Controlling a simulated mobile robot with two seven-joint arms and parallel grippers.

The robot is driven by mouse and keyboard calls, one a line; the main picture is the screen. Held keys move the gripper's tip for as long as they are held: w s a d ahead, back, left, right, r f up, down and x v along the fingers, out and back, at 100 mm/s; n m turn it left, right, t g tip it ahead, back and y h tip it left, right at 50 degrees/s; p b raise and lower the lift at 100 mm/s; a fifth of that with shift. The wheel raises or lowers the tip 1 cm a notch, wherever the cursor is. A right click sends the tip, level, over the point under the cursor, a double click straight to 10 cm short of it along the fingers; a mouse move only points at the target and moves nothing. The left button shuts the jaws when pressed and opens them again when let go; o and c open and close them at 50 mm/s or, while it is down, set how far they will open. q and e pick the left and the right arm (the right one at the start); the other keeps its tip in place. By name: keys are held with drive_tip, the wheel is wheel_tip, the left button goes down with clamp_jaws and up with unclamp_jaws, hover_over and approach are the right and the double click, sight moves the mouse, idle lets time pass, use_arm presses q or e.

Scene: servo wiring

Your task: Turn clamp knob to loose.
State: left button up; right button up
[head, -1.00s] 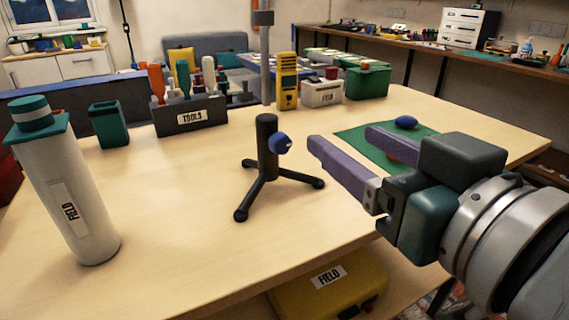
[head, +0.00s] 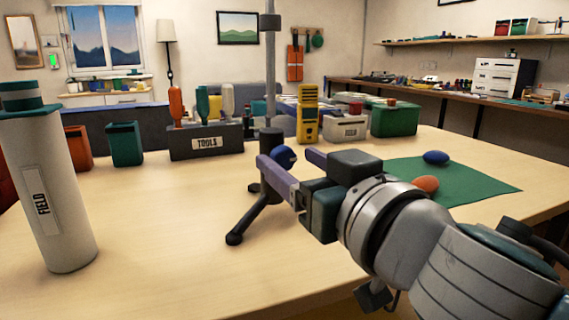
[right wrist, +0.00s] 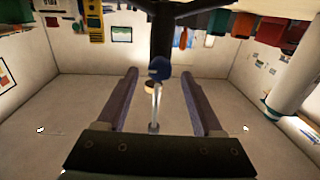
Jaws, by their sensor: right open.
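The blue clamp knob (head: 286,157) sits on the side of a black tripod stand (head: 243,226) on the table. My right gripper (head: 287,157) is open, with its two purple fingers on either side of the knob. In the right wrist view the knob (right wrist: 160,68) shows between the open fingertips (right wrist: 160,74), with a gap to each finger. The dark post (right wrist: 162,35) is just beyond it. The near finger and the gripper body hide part of the stand in the head view. My left gripper is not in view.
A white FIELD cylinder (head: 55,205) stands at the left. A TOOLS box (head: 207,141), a yellow device (head: 307,115) and a green bin (head: 393,120) stand behind. A green mat (head: 470,185) holds a blue and an orange piece.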

drive_tip(key=shift+w+a, duration=0.2)
drive_tip(key=shift+w, duration=0.2)
clamp_jaws()
idle(0.4)
